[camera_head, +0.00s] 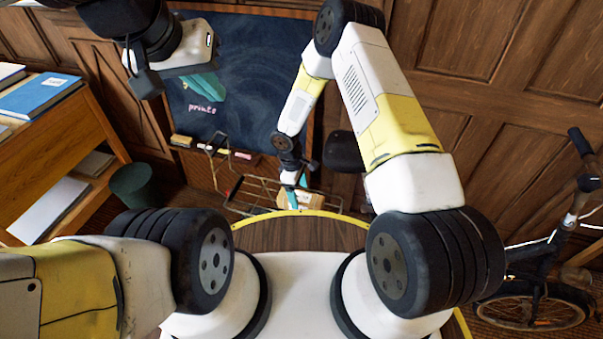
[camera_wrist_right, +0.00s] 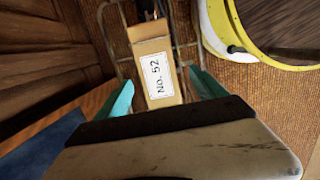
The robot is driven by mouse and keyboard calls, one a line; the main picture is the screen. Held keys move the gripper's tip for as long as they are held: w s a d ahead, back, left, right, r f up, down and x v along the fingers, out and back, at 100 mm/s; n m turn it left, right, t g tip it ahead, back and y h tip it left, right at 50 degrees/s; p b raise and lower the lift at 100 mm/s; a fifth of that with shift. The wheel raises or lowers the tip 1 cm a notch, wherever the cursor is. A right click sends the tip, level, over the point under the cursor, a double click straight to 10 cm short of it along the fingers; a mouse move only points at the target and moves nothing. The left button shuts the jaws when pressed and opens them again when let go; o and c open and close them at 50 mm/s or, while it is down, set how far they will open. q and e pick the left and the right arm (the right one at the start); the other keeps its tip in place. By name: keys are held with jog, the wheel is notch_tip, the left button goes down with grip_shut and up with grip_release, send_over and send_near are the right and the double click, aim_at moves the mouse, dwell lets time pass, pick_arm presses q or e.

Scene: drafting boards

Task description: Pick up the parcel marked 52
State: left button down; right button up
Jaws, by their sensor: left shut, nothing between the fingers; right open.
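The parcel marked 52 (camera_wrist_right: 155,72) is a tan box with a white label reading "No. 52". In the right wrist view my right gripper (camera_wrist_right: 161,77) is open, with one teal finger on each side of the parcel's near end. I cannot tell whether the fingers are level with the parcel or above it. My left gripper (camera_head: 207,87) is shut and empty, raised in front of the chalkboard at upper left.
A wire cart (camera_head: 238,190) stands below the chalkboard (camera_head: 250,60); its bars (camera_wrist_right: 110,30) show around the parcel. A dark green bin (camera_head: 132,186) and wooden shelves (camera_head: 95,120) are at left. A bicycle (camera_head: 535,290) stands at right. A black seat (camera_head: 344,150) is behind my right arm.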

aim_at(300, 197)
jog(key=f, duration=0.5)
jog(key=shift+d+f, duration=0.25)
jog(key=shift+d, duration=0.1)
jog(key=shift+c, duration=0.2)
grip_shut()
